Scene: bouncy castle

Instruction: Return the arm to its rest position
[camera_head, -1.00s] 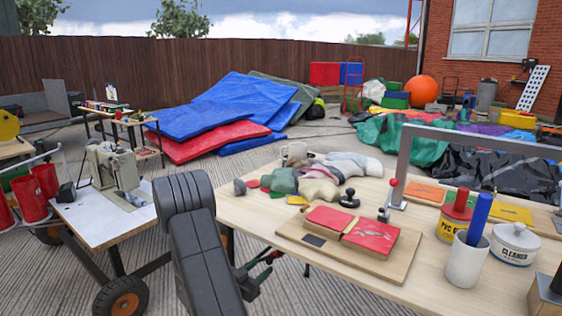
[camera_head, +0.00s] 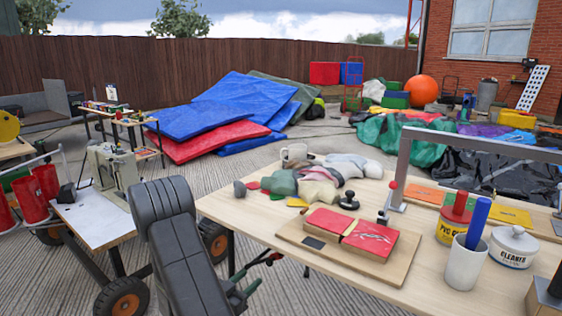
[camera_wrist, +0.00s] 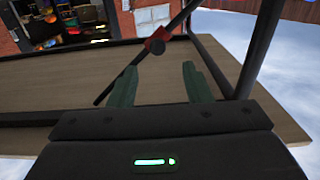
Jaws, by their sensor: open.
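My arm's dark grey link (camera_head: 175,240) rises from the bottom of the head view, left of the wooden workbench (camera_head: 225,205). It is folded, with its upper end bent over beside the bench's left corner. In the wrist view my gripper (camera_wrist: 158,82) shows two green fingers spread apart, with nothing held between them. Beyond the fingers are a wooden board surface and a thin dark bar with a red fitting (camera_wrist: 156,44). I cannot tell how far they are from the fingertips.
The bench carries red pads (camera_head: 370,240) on a board, a white cup (camera_head: 466,262) and tins. A white-topped trolley (camera_head: 95,220) with a sewing machine stands close left of my arm. Blue mats (camera_head: 240,100) lie behind.

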